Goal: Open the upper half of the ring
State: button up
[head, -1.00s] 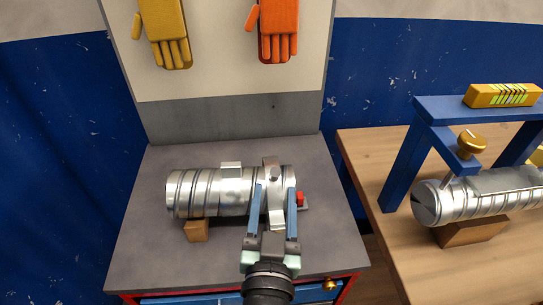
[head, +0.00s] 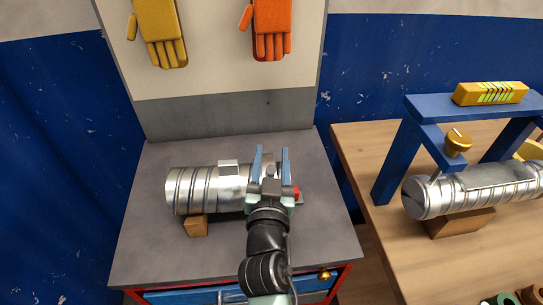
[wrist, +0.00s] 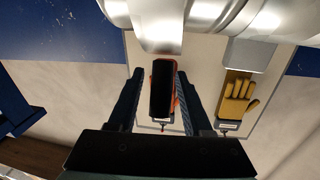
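The silver duct (head: 205,188) lies on its side on the grey bench top. The metal ring around its right end is mostly hidden behind my gripper in the head view. In the wrist view the ring's band (wrist: 157,25) crosses the upper middle, beside the duct (wrist: 260,18). My gripper (head: 272,152) is over the ring, its two fingers spread and pointing toward the back wall. In the wrist view a dark block (wrist: 162,88) shows between the fingers, with gaps on both sides. I cannot tell whether it belongs to the ring.
A wooden block (head: 196,225) supports the duct. A red part (head: 296,193) shows right of my gripper. Yellow (head: 160,35) and orange (head: 267,30) gloves hang on the back panel. A wooden table (head: 350,150) with a blue frame (head: 398,155) and another duct (head: 470,190) stands right.

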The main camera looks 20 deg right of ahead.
grip_shut()
dwell(1.2)
